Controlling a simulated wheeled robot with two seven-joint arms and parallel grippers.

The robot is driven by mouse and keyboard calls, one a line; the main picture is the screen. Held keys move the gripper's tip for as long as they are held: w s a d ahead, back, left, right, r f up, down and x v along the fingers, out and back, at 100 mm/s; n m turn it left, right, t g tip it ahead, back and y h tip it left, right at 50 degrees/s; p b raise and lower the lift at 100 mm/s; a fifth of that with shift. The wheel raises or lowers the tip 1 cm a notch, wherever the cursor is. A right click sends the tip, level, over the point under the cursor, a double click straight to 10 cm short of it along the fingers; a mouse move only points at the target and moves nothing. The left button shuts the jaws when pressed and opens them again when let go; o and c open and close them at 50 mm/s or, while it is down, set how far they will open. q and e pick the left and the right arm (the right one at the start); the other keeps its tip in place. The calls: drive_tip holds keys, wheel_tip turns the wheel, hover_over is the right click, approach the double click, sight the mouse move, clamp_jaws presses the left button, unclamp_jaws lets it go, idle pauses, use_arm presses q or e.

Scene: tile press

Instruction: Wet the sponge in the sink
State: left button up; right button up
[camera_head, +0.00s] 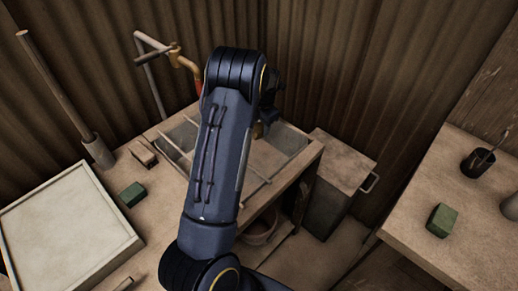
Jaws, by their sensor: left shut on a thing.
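The sink (290,138) is a grey basin let into the worktop against the corrugated wall, with thin bars across it. My left arm comes up from the bottom and covers the middle of the sink. My left gripper (265,118) is at the arm's far end, over the sink, mostly hidden behind the arm. My right gripper is not in view.
A tap with bent pipes (174,52) stands behind the sink. On the left worktop are a green block (132,194), a brownish block (143,153) and a framed tray (108,212). A second green block (441,220) and a dark cup (477,163) stand on the right table. A lidded bin (340,165) stands between.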

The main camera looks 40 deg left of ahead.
sight(261, 128)
use_arm(q)
drive_tip(key=shift+r+p, duration=1.75)
drive_tip(key=shift+r, duration=1)
wheel_tip(261, 128, up, 4)
drive_tip(key=p, duration=0.3)
idle(0.8)
